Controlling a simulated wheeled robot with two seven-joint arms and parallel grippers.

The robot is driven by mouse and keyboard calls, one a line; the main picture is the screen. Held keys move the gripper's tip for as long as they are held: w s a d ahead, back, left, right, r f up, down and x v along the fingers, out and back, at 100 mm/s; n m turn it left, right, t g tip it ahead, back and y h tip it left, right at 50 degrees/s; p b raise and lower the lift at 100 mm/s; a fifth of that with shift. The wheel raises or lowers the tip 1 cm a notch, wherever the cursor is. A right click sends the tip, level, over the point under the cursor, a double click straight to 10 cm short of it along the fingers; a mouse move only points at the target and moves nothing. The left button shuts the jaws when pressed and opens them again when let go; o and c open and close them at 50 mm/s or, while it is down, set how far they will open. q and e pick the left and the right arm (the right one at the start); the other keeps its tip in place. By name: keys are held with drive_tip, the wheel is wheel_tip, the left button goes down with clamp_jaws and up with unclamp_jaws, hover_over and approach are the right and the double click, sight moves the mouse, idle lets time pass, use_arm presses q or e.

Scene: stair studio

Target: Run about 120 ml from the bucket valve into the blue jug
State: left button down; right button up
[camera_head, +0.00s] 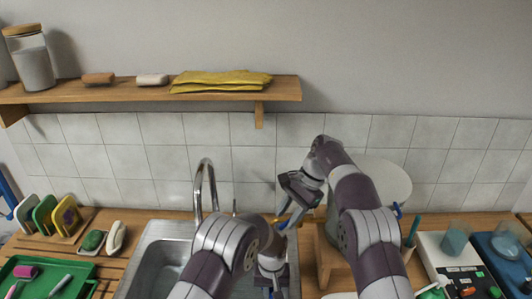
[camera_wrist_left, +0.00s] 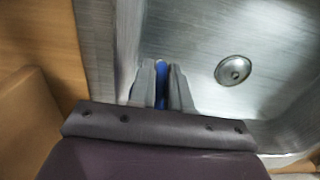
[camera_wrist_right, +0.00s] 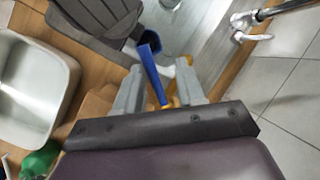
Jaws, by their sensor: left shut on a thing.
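The white bucket (camera_head: 388,178) stands on a wooden stand right of the sink, partly hidden by my right arm. Its valve shows as a small brass-coloured part (camera_head: 284,225) beside my right gripper (camera_head: 296,192). In the right wrist view my right gripper (camera_wrist_right: 158,78) has its fingers apart around a blue lever-like bar (camera_wrist_right: 156,82). I cannot tell whether they touch it. My left gripper (camera_head: 271,287) is low over the sink, shut on a narrow blue part (camera_wrist_left: 161,85), apparently of the blue jug. Most of the jug is hidden, and its fill cannot be seen.
The steel sink (camera_head: 150,255) with its tap (camera_head: 199,190) lies left of the stand. A green tray (camera_head: 35,272) is at far left. A scale-like white device (camera_head: 445,250) and blue device (camera_head: 490,248) stand at right. A shelf (camera_head: 150,93) hangs above.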

drive_tip(key=d+r+m+t, duration=0.2)
drive_tip(key=d+r+m, duration=0.25)
drive_tip(key=r, duration=0.65)
drive_tip(key=w+a+r+m+t+y, duration=0.1)
drive_tip(key=w+a+r+m+y, duration=0.1)
drive_tip(key=a+r+m+y, duration=0.55)
drive_tip(key=w+a+r+m+t+y, duration=0.1)
drive_tip(key=a+r+m+t+y, duration=0.1)
drive_tip(key=r, duration=0.3)
drive_tip(key=w+a+r+m+t+y, duration=0.2)
drive_tip(key=a+r+m+t+y, duration=0.1)
drive_tip(key=r+m+y, duration=0.1)
wheel_tip(320, 180, up, 2)
drive_tip(key=shift+w+m+t, duration=0.15)
drive_tip(key=shift+m+t, duration=0.25)
drive_tip(key=shift+m, duration=0.3)
